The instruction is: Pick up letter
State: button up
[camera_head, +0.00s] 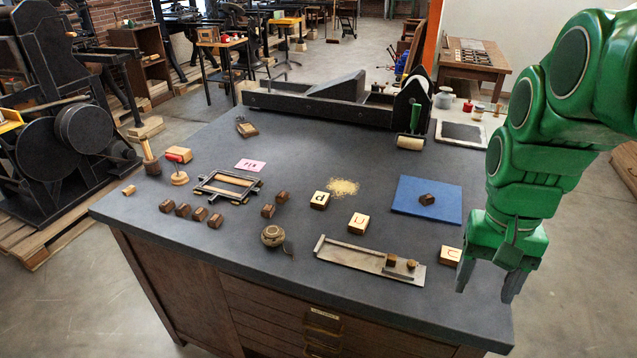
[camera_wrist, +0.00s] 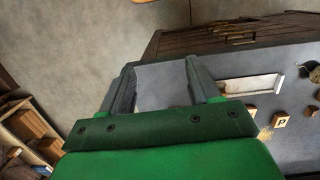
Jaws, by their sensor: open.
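Light wooden letter blocks lie on the dark tabletop in the head view: one marked "d" (camera_head: 320,200), one marked with a U-like letter (camera_head: 357,223), and one at the right (camera_head: 449,256), partly readable. The "d" block also shows upside down in the wrist view (camera_wrist: 281,119). My gripper (camera_head: 488,282) is open and empty at the table's right edge, pointing down, just right of the rightmost block and apart from it. In the wrist view its two fingers (camera_wrist: 160,66) stand apart with only bare tabletop between them.
A metal composing stick (camera_head: 370,260) with small dark pieces lies left of the rightmost block. A blue mat (camera_head: 427,199) bears a dark block. A long press (camera_head: 335,100) spans the back.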

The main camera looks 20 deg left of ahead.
jog(key=w+a+r, duration=0.2)
jog(key=w+a, duration=0.8)
jog(key=w, duration=0.5)
jog(key=n+t, duration=0.1)
send_over(268, 207)
jog(key=f, duration=1.5)
jog(key=shift+d+f, duration=0.15)
jog(key=shift+d, duration=0.25)
jog(key=shift+s+a+f, duration=0.15)
jog(key=shift+a+f, duration=0.25)
jog(key=shift+a, duration=0.1)
jog(key=shift+w+f, duration=0.15)
jog(key=shift+f, duration=1.8)
jog(key=shift+w+f, duration=0.1)
jog(key=shift+f, duration=1.8)
jog(key=shift+c, duration=0.4)
jog(key=c, duration=1)
